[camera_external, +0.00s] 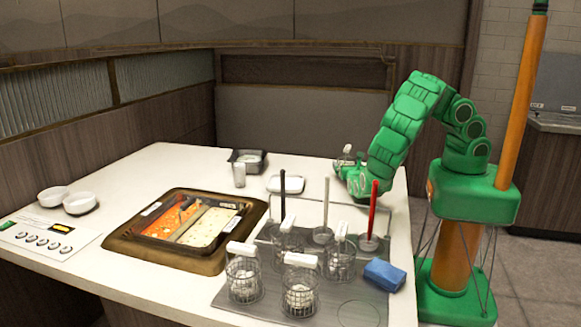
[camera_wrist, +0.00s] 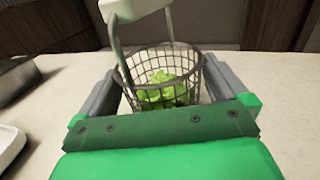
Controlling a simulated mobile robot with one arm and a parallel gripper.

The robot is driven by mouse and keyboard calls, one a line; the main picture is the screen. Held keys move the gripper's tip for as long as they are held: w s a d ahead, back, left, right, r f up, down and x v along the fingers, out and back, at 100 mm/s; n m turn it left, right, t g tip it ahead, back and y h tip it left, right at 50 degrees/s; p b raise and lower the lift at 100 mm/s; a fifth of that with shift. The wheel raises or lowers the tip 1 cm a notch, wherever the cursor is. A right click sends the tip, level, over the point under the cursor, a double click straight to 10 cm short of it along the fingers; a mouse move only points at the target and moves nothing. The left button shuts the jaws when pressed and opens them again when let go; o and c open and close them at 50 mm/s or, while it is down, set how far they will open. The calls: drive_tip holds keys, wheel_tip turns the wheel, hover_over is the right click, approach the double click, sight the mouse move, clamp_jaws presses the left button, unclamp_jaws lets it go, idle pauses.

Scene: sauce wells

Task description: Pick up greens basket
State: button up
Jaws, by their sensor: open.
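The greens basket (camera_wrist: 188,68) is a dark wire-mesh basket with bright green leaves (camera_wrist: 160,92) inside and a pale handle (camera_wrist: 135,9) rising above it. It stands upright on the white counter in the wrist view. My gripper (camera_wrist: 158,75) is open, with one grey finger on each side of the basket; I cannot tell whether they touch it. In the external view my gripper (camera_external: 350,180) is low at the far right of the counter, partly hiding the basket (camera_external: 345,160).
Several wire baskets with white handles (camera_external: 300,261) stand on a grey mat (camera_external: 358,312) at the front, beside a blue block (camera_external: 384,274) and upright rods (camera_external: 374,205). A framed sauce tray (camera_external: 125,247) is left. A small white dish (camera_external: 286,184) and dark container (camera_external: 246,160) stand behind.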

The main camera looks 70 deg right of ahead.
sight(347, 147)
drive_tip(key=shift+w+d, duration=0.25)
drive_tip(key=shift+d, duration=0.35)
drive_tip(key=c, duration=1)
drive_tip(key=shift+o, duration=0.2)
drive_tip(key=shift+r, duration=5)
